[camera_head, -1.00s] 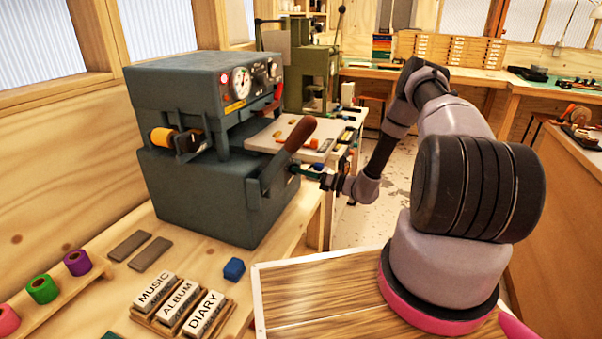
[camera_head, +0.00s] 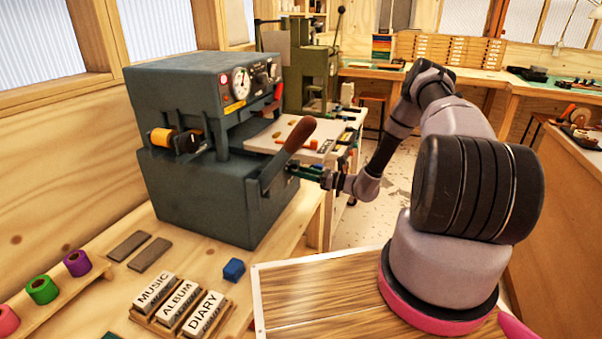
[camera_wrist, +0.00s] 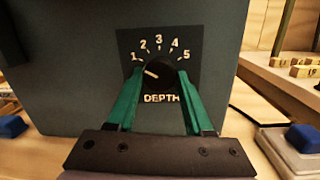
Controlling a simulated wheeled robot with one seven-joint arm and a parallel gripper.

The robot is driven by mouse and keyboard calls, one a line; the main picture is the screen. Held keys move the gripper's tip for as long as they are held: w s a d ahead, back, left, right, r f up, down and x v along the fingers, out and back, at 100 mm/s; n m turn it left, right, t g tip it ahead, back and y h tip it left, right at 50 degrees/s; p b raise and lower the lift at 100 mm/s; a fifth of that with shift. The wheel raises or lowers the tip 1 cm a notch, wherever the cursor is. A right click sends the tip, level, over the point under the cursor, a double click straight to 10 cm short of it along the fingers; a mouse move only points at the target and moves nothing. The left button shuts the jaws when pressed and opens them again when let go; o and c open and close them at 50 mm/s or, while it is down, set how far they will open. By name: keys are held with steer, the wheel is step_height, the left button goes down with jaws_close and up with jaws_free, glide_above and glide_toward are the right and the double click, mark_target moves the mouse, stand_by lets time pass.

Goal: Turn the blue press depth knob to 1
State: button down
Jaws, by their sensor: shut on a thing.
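The blue-grey press (camera_head: 195,195) stands on the bench at left in the head view. Its side shows in the wrist view with a dark DEPTH dial plate (camera_wrist: 187,48) numbered 1 to 5. The round black depth knob (camera_wrist: 160,72) sits at the plate's middle. Its white pointer line points left and slightly up, close to the 1. My gripper (camera_wrist: 158,82) has its green fingers on either side of the knob and is shut on it. In the head view my gripper (camera_head: 306,172) reaches the press's right side, where the knob is hidden.
The press lever with a brown handle (camera_head: 300,134) rises just left of my gripper. A blue block (camera_head: 234,269) and labelled MUSIC, ALBUM and DIARY blocks (camera_head: 178,301) lie on the front bench. Foil rolls (camera_head: 42,289) stand at left. The floor behind my arm is clear.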

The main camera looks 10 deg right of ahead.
steer(key=shift+s+f, duration=0.1)
steer(key=shift+c, duration=1.4)
jaws_free()
steer(key=r+v, duration=0.1)
steer(key=v, duration=0.9)
steer(key=shift+d+f, duration=0.4)
steer(key=shift+f, duration=0.15)
steer(key=shift+s, duration=0.1)
